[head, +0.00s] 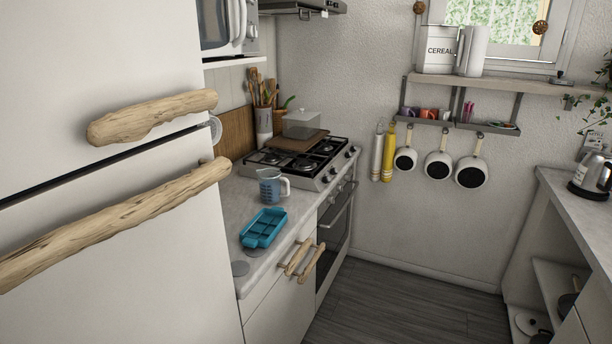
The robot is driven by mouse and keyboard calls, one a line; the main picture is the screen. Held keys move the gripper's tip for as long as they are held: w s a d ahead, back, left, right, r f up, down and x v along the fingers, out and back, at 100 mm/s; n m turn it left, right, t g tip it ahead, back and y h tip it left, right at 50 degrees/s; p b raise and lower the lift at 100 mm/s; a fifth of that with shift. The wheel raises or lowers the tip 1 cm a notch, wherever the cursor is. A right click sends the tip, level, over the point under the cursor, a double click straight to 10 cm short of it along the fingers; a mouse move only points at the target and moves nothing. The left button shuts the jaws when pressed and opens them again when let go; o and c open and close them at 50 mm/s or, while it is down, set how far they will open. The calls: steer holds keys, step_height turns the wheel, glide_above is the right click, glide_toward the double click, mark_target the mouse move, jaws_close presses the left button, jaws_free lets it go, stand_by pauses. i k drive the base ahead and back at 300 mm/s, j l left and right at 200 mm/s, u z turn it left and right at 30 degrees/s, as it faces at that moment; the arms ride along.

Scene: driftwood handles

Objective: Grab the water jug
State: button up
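A small jug (270,186) with blue on its body and a pale handle on its right stands upright on the left counter, in front of the stove. It looks like a measuring jug. A taller white pitcher (473,51) stands on the upper wall shelf beside a cereal container. I cannot tell from the picture alone which one is called the water jug. My gripper is not in view.
A blue tray (264,228) lies on the counter (238,197) in front of the small jug. The fridge (110,60) with driftwood handles fills the left. The stove (301,157) is behind the jug. A kettle (590,177) stands on the right counter. Floor (410,305) is clear between counters.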

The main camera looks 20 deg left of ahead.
mark_target(270, 180)
steer(key=i+u, duration=0.3)
steer(key=i, duration=0.15)
steer(key=i+l+u, duration=0.15)
steer(key=i+u, duration=0.15)
steer(key=i, duration=0.2)
steer(key=i+l+u, duration=0.3)
steer(key=i, duration=0.15)
steer(key=i+l+u, duration=0.25)
steer(key=i, duration=0.15)
steer(key=i+u, duration=0.2)
steer(key=u, duration=0.25)
steer(key=i+l+u, duration=0.15)
steer(key=u, duration=0.3)
steer(key=i+l+u, duration=0.2)
steer(key=u, duration=0.25)
steer(key=i+l+u, duration=0.25)
steer(key=u, duration=0.2)
steer(key=i+l+u, duration=0.1)
steer(key=l+u, duration=0.15)
steer(key=u, duration=0.2)
